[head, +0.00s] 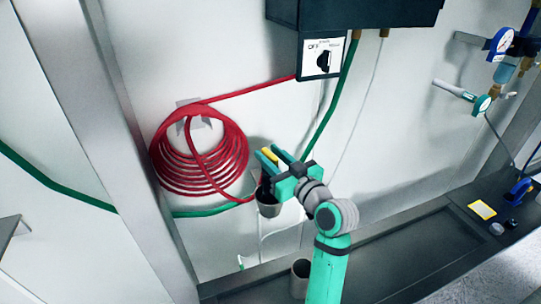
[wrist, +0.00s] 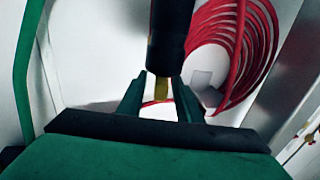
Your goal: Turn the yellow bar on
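The yellow bar (head: 270,154) shows in the head view as a short strip between the fingers of my green gripper (head: 273,157). In the wrist view the yellow bar (wrist: 161,90) hangs just below the end of a black cylinder. My gripper (wrist: 160,84) has its two fingers spread there, one on each side of the bar, with a gap on both sides. It is open and not closed on anything. Whether the bar lies fully between the fingertips in depth I cannot tell. Most of the fitting behind the bar is hidden by the gripper in the head view.
A coiled red hose (head: 200,160) hangs on the wall left of the gripper. A black box with an OFF-marked dial (head: 323,60) is above. A grey cup (head: 300,277) stands below beside my arm. Gauges (head: 502,41) are at the upper right.

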